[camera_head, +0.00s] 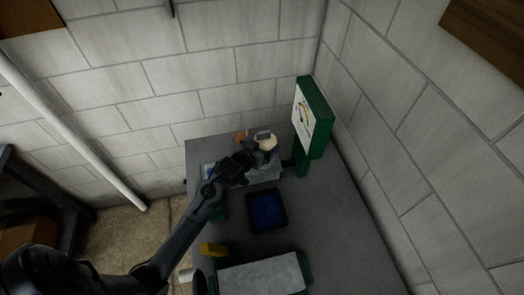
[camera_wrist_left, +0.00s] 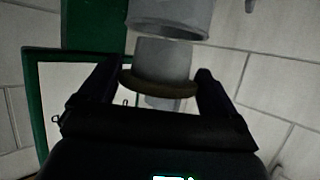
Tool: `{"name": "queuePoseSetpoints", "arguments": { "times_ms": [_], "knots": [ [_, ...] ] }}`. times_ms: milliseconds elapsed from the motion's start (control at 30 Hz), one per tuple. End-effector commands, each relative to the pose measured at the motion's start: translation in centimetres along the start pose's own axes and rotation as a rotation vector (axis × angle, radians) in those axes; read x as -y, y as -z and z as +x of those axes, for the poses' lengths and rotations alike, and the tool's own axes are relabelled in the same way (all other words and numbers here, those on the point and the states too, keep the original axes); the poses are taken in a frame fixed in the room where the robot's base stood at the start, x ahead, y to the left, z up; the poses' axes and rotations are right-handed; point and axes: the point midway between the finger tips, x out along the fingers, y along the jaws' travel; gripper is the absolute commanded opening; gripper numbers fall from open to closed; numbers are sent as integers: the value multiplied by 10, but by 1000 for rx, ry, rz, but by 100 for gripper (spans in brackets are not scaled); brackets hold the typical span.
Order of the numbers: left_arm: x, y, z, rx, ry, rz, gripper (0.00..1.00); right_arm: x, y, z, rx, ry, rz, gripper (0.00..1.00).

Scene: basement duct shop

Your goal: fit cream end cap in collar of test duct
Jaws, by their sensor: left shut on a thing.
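The cream end cap (camera_head: 268,143) is at the far part of the grey table, at the tip of my left gripper (camera_head: 254,153). In the left wrist view, a grey plug with a dark brownish flange (camera_wrist_left: 158,87) stands between the two fingers of the left gripper (camera_wrist_left: 155,88), which is shut on it. This looks like the cap in shadow. A wider grey cylinder (camera_wrist_left: 170,14), likely the duct collar, is just beyond the plug's narrow end and roughly in line with it. My right gripper is not in view.
A green-framed sign board (camera_head: 312,118) stands right of the cap. A dark tray with a blue floor (camera_head: 265,210), a yellow block (camera_head: 213,249) and a green-sided box with a pale top (camera_head: 262,276) are nearer. An orange thing (camera_head: 241,136) is left of the cap. The table's right side is clear.

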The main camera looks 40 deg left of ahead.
Motion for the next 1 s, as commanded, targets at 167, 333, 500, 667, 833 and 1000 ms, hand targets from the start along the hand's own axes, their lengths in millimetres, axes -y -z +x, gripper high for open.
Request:
{"name": "queuePoseSetpoints", "arguments": {
  "times_ms": [167, 333, 500, 667, 833, 1000],
  "knots": [
    [0, -22, 8, 3, 0, 0, 53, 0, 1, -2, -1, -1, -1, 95],
    [-1, -32, 13, 1, 0, 0, 53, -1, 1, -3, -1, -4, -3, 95],
    [-1, -33, 13, -1, 0, 0, 53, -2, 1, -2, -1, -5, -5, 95],
    [0, -34, 13, 0, 0, 1, 53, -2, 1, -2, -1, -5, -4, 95],
    [0, -39, 15, 0, 1, 1, 53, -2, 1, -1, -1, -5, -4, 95],
    [0, -41, 16, 1, 1, 1, 100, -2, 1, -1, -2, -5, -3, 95]
  ]
}}
